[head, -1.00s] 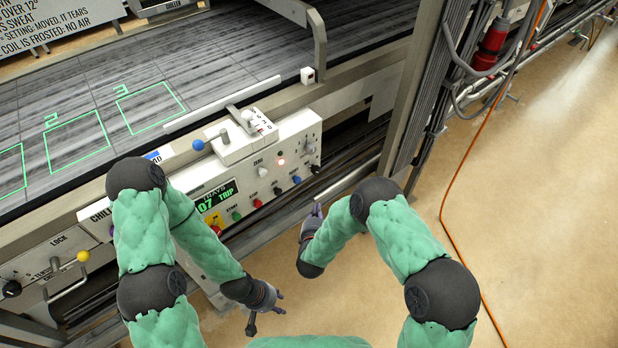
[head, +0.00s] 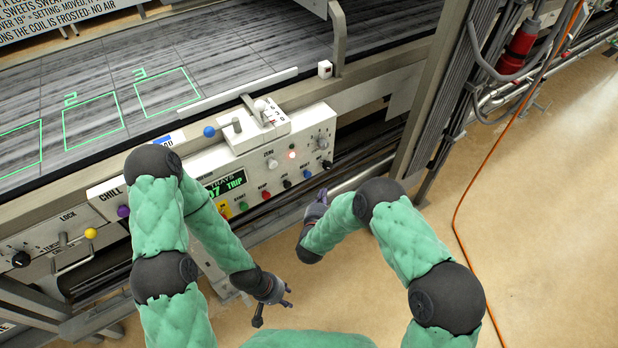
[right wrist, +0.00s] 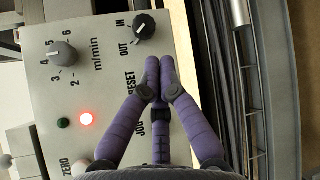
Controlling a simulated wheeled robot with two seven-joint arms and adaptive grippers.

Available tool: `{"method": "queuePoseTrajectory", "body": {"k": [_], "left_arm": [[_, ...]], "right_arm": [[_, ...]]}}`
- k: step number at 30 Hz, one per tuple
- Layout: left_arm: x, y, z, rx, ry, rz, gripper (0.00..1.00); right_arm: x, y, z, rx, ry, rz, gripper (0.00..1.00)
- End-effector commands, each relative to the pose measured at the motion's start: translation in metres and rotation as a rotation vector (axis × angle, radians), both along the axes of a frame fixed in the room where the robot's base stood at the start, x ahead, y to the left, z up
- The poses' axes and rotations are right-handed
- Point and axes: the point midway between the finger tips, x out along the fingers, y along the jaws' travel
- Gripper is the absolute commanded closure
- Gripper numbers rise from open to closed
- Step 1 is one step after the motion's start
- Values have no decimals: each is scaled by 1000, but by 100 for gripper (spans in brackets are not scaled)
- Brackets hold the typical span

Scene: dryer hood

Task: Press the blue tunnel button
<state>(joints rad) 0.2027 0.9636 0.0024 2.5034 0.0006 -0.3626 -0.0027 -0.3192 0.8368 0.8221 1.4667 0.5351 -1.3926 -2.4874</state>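A blue button (head: 306,174) sits in the lower row of the white control panel (head: 232,160), between two black controls. My right gripper (head: 321,194) is just below and right of it, close to the panel's lower right part. In the right wrist view its purple fingers (right wrist: 152,75) come together at the tips, shut with nothing seen between them. They lie over the panel edge beside the RESET and JOG labels, and the blue button cannot be made out there. Contact cannot be told. My left gripper (head: 274,305) hangs low over the floor, fingers apart and empty.
The panel also has red (head: 265,195) and green (head: 243,207) buttons, a lit red lamp (head: 291,154) and a blue ball lever (head: 209,131). A conveyor belt (head: 230,55) runs behind. A metal post (head: 440,100) stands right of the panel.

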Motion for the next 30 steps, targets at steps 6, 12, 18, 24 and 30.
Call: {"method": "queuePoseTrajectory", "body": {"k": [6, 12, 18, 24, 30], "left_arm": [[0, 0, -13, 0, 0, 0, 60], [0, 0, -19, 0, 0, 0, 60], [0, 0, -21, 0, 0, 0, 60], [0, 0, -21, 0, 0, 0, 60], [0, 0, -21, 0, 0, 0, 60]], "right_arm": [[23, 17, -2, 0, -1, 1, 100], [38, 28, -2, -1, -1, 1, 100], [46, 33, -1, 1, 1, -1, 100], [47, 34, 0, 0, 1, -1, 100], [46, 34, 0, 0, 1, -1, 100]]}}
